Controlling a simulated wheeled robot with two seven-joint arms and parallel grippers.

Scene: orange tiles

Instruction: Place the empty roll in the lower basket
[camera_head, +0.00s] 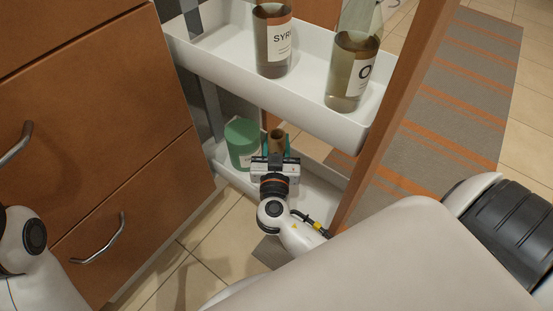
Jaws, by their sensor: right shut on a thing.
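The empty roll (277,136), a small brown cardboard tube, stands roughly upright at the lower basket. My right gripper (276,152) reaches into the gap between the two baskets and is shut on the roll. The gripper body hides the roll's lower part, so I cannot tell whether it touches the basket floor. The lower basket (316,192) is a white tray under the upper one, partly covered by my right arm. My left arm shows at the left edge, but its gripper is out of view.
A green-lidded container (242,133) stands in the lower basket, left of the roll. The upper basket (240,70) holds a syrup bottle (273,42) and an oil bottle (352,68). Wooden drawers (105,130) stand left; a wooden front panel (392,115) bounds the right.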

